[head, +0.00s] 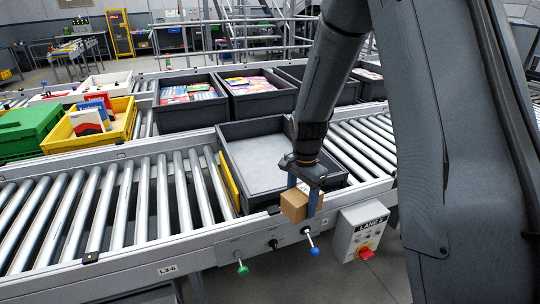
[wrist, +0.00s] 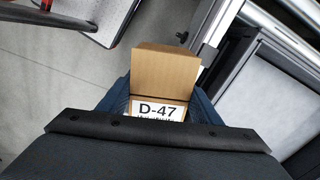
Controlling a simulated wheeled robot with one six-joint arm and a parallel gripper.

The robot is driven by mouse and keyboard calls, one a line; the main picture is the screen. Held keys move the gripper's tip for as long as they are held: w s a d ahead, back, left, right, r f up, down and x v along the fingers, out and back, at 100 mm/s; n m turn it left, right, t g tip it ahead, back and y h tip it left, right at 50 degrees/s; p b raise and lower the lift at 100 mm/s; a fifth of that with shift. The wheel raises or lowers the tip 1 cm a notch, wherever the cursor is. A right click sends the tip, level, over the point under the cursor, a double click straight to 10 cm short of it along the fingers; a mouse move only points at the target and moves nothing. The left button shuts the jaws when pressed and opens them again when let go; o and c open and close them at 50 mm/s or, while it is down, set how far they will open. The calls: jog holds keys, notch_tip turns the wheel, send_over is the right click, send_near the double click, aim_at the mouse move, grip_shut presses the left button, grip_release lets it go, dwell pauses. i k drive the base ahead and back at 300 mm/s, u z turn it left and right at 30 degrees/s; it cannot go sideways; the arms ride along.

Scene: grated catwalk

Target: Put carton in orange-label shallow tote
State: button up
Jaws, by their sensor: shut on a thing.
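A small brown cardboard carton (head: 294,205) is held between the blue fingers of my gripper (head: 305,198), in front of the conveyor's near rail. In the wrist view the carton (wrist: 165,75) sits between my gripper's fingers (wrist: 160,105) and shows a white label reading D-47. A dark grey shallow tote (head: 248,160) lies on the rollers just behind my gripper, and its visible floor is bare. The tote also shows at the right of the wrist view (wrist: 262,90). An orange-yellow strip (head: 229,181) shows on its left side. My arm hides its right rear part.
Dark totes with colourful packets (head: 190,92) stand on the far conveyor. A yellow tote with books (head: 90,122) and a green bin (head: 28,132) are at left. A control box marked LANE 5 (head: 361,232) and knobs (head: 311,241) project from the near rail. Rollers left of the tote are clear.

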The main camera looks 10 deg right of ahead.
aim_at(279, 174)
jog(key=i, duration=1.05)
